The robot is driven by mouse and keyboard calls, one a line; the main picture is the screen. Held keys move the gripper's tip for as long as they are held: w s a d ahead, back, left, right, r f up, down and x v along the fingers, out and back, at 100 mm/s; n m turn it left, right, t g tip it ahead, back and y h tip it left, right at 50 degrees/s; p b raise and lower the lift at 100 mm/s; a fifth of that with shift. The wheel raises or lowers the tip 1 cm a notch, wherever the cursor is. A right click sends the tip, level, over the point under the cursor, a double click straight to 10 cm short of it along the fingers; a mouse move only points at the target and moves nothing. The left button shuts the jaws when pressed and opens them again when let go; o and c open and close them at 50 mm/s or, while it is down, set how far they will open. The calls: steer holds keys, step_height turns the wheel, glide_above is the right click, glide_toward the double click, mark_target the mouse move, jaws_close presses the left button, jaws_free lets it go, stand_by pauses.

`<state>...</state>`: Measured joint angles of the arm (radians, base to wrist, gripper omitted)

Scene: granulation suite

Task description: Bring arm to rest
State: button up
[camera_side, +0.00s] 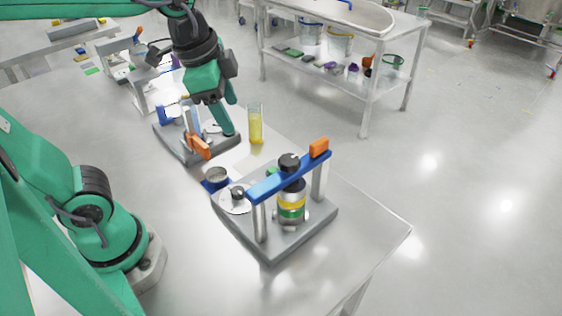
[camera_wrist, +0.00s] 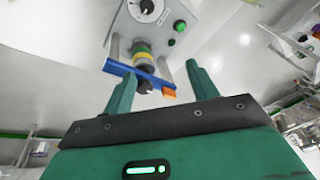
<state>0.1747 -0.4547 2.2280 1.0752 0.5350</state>
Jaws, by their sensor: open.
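My gripper (camera_side: 229,112) is open and empty, with its green fingers spread, above the table (camera_side: 355,210) by the farther grey stand (camera_side: 188,155). In the wrist view my gripper (camera_wrist: 160,70) shows both fingers with a clear gap between them. Through that gap appears the nearer device, with a blue crossbar (camera_wrist: 128,71) and an orange end block (camera_wrist: 168,92). In the side view the same blue crossbar (camera_side: 270,185) spans two metal posts over a banded black, yellow and green cylinder (camera_side: 291,203).
A tall glass of yellow liquid (camera_side: 255,128) stands just right of my gripper. A metal cart (camera_side: 378,72) stands behind. The table's front right is clear.

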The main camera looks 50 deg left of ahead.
steer(key=s+a+f+n+t, duration=0.2)
steer(key=s+a+n, duration=0.2)
steer(key=n, duration=0.4)
steer(key=shift+s+a+f+y, duration=0.3)
steer(key=shift+a+f, duration=0.05)
steer(key=shift+a, duration=0.05)
stand_by(0.5)
